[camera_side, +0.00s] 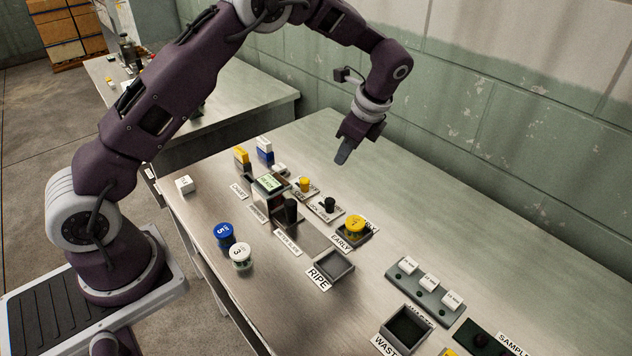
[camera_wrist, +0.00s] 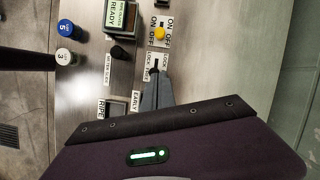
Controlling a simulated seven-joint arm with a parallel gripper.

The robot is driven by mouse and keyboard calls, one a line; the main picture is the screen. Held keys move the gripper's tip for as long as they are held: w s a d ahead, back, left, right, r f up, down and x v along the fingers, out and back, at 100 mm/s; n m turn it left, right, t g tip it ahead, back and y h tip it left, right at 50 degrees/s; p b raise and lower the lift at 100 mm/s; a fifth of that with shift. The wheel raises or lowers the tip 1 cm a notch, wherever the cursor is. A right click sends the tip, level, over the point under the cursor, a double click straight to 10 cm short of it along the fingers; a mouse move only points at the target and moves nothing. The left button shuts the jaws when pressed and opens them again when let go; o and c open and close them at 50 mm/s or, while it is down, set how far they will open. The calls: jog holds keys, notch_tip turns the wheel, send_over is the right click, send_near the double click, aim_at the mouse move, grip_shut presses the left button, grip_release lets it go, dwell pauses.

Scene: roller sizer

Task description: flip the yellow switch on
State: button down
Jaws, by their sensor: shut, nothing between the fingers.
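The yellow switch (camera_side: 304,184) stands on a small white plate beside the box with the lit display; it also shows in the wrist view (camera_wrist: 160,33). Its plate (camera_wrist: 168,24) carries ON and OFF lettering, but I cannot tell which side the lever leans to. A black switch (camera_side: 328,205) sits on a similar plate nearer the EARLY tray. My gripper (camera_side: 342,158) is shut and empty, above the table to the right of the yellow switch and apart from it. In the wrist view my gripper (camera_wrist: 155,76) points toward the black switch's plate, with the yellow switch beyond.
The display box (camera_side: 270,184) reads READY. A black upright knob (camera_side: 291,210) stands near it. A yellow-topped jar (camera_side: 355,226) sits in the EARLY tray. The RIPE tray (camera_side: 334,267) is empty. A blue jar (camera_side: 224,235) and a white jar (camera_side: 240,255) stand left.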

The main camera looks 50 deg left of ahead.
aim_at(305, 185)
jog(key=shift+m, duration=0.6)
jog(key=f, duration=0.2)
jog(key=w+f, duration=0.1)
jog(key=f, duration=0.1)
jog(key=shift+a+f, duration=0.1)
jog(key=shift+a, duration=0.1)
jog(key=x, duration=1)
jog(key=shift+s+a, duration=0.25)
jog(key=shift+a, duration=0.1)
jog(key=a, duration=0.2)
jog(key=shift+s+a+r, duration=0.2)
jog(key=shift+s+a, duration=0.05)
jog(key=shift+s, duration=0.05)
jog(key=shift+s+a, duration=0.15)
jog(key=shift+a, duration=0.35)
